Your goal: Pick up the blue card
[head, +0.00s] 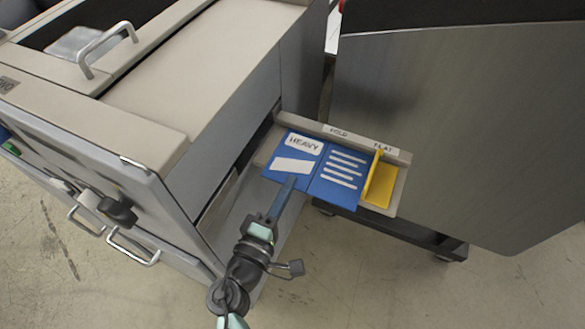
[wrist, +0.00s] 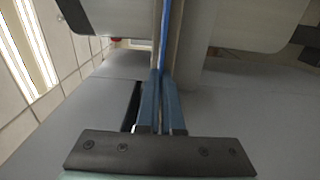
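The blue card (head: 318,183) has a white HEAVY label, a white block and several white lines. In the head view it leans in the left part of a small beige holder (head: 401,157) fixed between the machine and the table. In the wrist view the card (wrist: 164,38) shows edge-on as a thin blue strip. My gripper (head: 291,183) is at its lower front edge in the head view. In the wrist view the fingers (wrist: 163,77) are close together with the card's edge between their tips. The card's lower back is hidden.
The grey laminator (head: 190,75) with handles is on the left. A large grey metal surface (head: 460,120) is on the right. Concrete floor is clear at the front right.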

